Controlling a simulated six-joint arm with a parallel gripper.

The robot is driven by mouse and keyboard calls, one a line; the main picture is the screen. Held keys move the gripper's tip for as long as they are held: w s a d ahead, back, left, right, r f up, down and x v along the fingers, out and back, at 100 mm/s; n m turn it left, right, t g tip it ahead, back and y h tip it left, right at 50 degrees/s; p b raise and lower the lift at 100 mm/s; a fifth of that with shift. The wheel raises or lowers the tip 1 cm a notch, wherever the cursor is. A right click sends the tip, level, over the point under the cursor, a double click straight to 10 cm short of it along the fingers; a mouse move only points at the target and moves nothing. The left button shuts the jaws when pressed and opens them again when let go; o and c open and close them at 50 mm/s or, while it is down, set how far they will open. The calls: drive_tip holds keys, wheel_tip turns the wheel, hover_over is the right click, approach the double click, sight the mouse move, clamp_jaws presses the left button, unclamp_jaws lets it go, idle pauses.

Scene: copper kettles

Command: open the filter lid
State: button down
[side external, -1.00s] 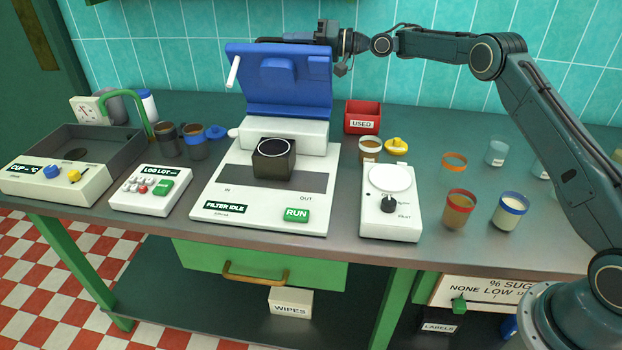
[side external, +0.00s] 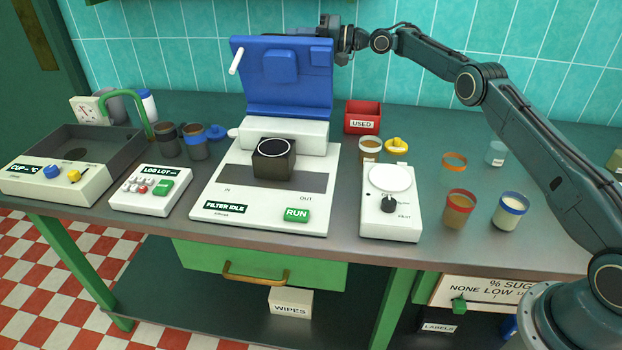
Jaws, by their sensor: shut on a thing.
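The blue filter lid (side external: 285,88) stands raised, close to upright, at the back of the white filter machine (side external: 212,200). A white bar handle (side external: 236,62) sticks out at its upper left. My gripper (side external: 325,36) is behind the lid's top right edge, and the lid hides most of its fingers. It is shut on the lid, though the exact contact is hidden. Under the lid, a dark square cup holder with a pale ring (side external: 274,158) sits on the machine's grey strip. The front label reads "FILTER IDLE", beside a green RUN button (side external: 296,215).
A red USED bin (side external: 362,117), a yellow knobbed piece (side external: 396,146) and several cups stand right of the machine. A white dial device (side external: 391,215) is at front right. The LOG LOT box (side external: 150,190) and a grey basin unit (side external: 60,165) are at left. The tiled wall is close behind.

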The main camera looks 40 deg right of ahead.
drive_tip(key=shift+f, duration=0.1)
drive_tip(key=c, duration=1.5)
unclamp_jaws()
drive_tip(key=shift+o, duration=0.2)
drive_tip(key=shift+s+d, duration=0.15)
drive_tip(key=v, duration=1.3)
drive_tip(key=shift+s+d, duration=0.15)
